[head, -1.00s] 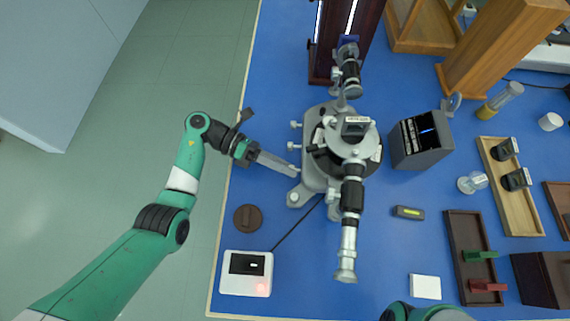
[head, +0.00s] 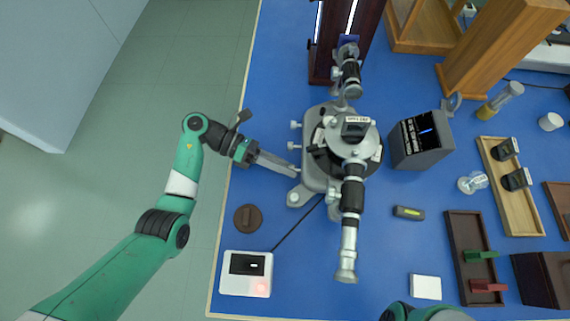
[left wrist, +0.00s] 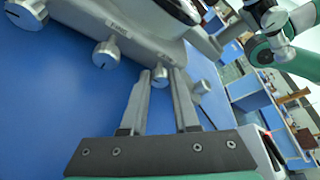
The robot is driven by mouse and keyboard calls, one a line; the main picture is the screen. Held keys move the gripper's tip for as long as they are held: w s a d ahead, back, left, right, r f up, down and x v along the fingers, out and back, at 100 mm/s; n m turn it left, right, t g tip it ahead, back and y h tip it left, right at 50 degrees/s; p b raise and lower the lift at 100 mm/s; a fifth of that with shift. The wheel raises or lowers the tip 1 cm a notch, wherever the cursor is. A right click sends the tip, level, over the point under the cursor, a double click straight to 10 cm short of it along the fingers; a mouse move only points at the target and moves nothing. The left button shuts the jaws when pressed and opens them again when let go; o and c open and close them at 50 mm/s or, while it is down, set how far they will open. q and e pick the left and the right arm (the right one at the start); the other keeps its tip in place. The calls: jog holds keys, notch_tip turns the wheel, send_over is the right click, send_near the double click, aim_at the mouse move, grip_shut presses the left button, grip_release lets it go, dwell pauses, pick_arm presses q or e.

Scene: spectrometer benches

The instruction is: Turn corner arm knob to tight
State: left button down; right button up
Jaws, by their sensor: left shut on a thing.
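The grey spectrometer (head: 313,178) stands on the blue bench with several small knobs along its left side. My left gripper (head: 296,170) reaches in from the left at the lowest of these side knobs. In the left wrist view its two fingertips (left wrist: 160,75) are closed on a small silver knob (left wrist: 160,78), one finger on each side. In the head view the fingers mostly hide that knob. Two other slotted knobs (left wrist: 105,53) stick out to the left, apart from the fingers. My right gripper is not in view; only a green part of that arm shows at the bottom of the head view.
A white box with a dark display (head: 246,272) and a brown round cap (head: 248,218) lie below my left gripper. A dark box (head: 420,142) stands right of the spectrometer. A wooden tray (head: 512,212) is farther right. Bare bench lies left of the spectrometer.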

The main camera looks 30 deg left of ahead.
pick_arm(q)
jog(key=c, duration=0.9)
grip_release()
jog(key=p+v, duration=0.1)
jog(key=v, duration=1)
jog(key=shift+a+r, duration=0.1)
jog(key=shift+a, duration=0.25)
